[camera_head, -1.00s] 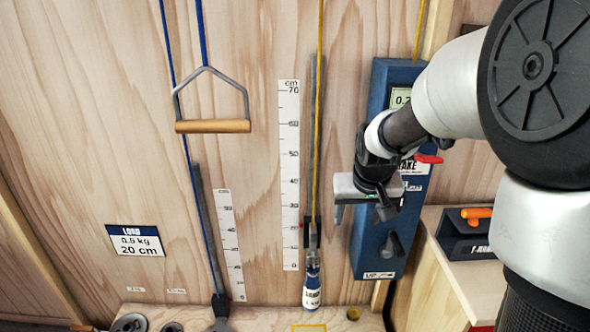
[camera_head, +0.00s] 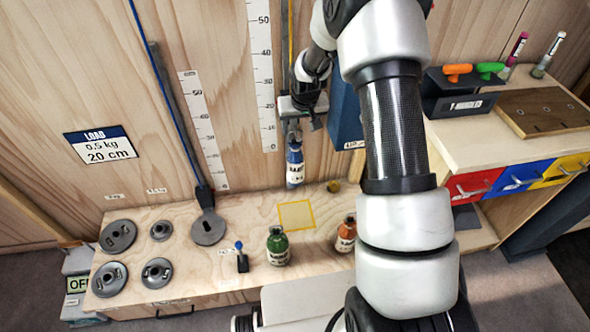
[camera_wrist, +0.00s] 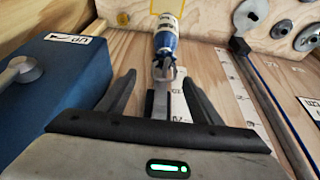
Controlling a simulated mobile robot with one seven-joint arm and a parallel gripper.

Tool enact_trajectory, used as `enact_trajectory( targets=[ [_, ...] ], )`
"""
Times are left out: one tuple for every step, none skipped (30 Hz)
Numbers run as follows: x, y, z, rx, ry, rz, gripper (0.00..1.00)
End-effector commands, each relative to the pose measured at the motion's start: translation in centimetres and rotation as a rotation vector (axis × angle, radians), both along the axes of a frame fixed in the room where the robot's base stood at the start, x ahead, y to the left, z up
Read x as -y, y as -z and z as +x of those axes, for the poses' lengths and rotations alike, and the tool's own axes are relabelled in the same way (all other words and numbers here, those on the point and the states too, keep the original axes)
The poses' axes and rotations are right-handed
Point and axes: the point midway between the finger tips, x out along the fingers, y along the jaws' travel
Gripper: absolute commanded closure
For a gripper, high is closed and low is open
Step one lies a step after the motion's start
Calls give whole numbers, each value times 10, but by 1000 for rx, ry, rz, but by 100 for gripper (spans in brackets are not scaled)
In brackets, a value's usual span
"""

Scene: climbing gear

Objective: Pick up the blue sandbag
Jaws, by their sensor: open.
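The blue sandbag (camera_head: 295,168) is a blue and white bottle-shaped load with a dark hook at its top, hanging upright in front of the wooden wall. My gripper (camera_head: 302,122) is just above it, by its hook. The wrist view also shows the sandbag (camera_wrist: 166,42), upside down and beyond the fingertips. My gripper (camera_wrist: 160,88) is open there, its two dark fingers spread with the hanger line between them in the picture. Nothing is held. I cannot tell whether a finger touches the hook.
A blue box (camera_head: 345,118) is close to the right of my gripper. A yellow square outline (camera_head: 296,215) marks the shelf below. A green bottle (camera_head: 278,246), an orange bottle (camera_head: 346,234) and several grey discs (camera_head: 118,237) stand or lie on the shelf.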

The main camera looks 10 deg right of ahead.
Motion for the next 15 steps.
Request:
enact_trajectory(
  targets=[
    [0, 12, 4, -3, 0, 0, 41],
    [0, 18, 6, -3, -1, 0, 41],
    [0, 23, 8, -3, -1, 0, 41],
    [0, 27, 10, -3, -1, 0, 41],
    [0, 29, 11, -2, -1, 0, 41],
    [0, 32, 13, -1, -1, 0, 41],
    [0, 34, 14, -1, -1, 0, 41],
    [0, 36, 14, -1, -1, 0, 41],
    [-1, 37, 15, -1, -1, 0, 41],
    [-1, 38, 16, -1, -2, -1, 41],
    [-1, 40, 16, 0, -2, -1, 41],
    [-2, 44, 18, 0, -2, -1, 41],
    [-3, 48, 19, -1, -2, -1, 41],
    [-4, 53, 20, -2, -2, -1, 41],
    [-5, 59, 23, -2, -2, -1, 41]
  ],
)
